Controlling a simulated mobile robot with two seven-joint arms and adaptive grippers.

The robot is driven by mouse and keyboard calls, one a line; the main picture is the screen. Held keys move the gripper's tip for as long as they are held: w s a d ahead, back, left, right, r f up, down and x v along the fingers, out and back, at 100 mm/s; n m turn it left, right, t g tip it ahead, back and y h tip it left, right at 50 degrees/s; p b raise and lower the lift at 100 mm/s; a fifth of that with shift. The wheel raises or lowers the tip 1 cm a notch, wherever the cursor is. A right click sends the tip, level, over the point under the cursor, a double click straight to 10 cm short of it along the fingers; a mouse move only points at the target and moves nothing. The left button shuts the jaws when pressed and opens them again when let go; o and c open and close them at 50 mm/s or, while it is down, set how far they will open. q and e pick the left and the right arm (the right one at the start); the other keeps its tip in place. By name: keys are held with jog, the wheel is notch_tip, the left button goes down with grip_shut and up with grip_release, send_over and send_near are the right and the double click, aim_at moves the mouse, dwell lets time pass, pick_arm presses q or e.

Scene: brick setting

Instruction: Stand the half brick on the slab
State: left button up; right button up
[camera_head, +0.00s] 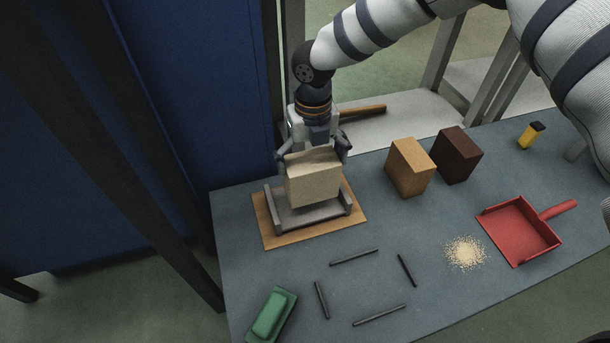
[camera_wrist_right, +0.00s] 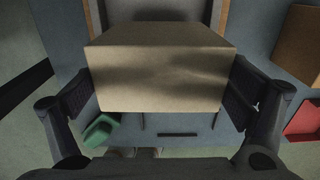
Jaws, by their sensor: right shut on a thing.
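The half brick (camera_head: 313,182) is a pale beige block, upright between the fingers of my right gripper (camera_head: 314,150). The gripper reaches down from behind and is shut on the block's two sides. The right wrist view shows the block (camera_wrist_right: 160,80) large between both finger pads. The slab (camera_head: 292,219) seems to be the grey piece with raised side walls, on a wooden board (camera_head: 270,237). The block is over the slab, between its walls. I cannot tell whether its underside touches the slab. My left gripper is not in view.
An orange-brown block (camera_head: 409,168) and a dark brown block (camera_head: 457,155) stand to the right. A yellow-black item (camera_head: 530,135) lies far right.

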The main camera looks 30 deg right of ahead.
jog(key=shift+w+a+f, duration=0.15)
jog(key=shift+w+f, duration=0.15)
jog(key=f, duration=0.2)
jog(key=f+b, duration=0.1)
jog(key=shift+w+a+f+b, duration=0.1)
jog(key=shift+w+f+b, duration=0.1)
jog(key=shift+f+b, duration=0.15)
jog(key=shift+r, duration=0.15)
jog(key=o, duration=1.6)
notch_tip(320, 180, up, 12)
jog(key=p, duration=0.3)
jog(key=shift+p, duration=0.35)
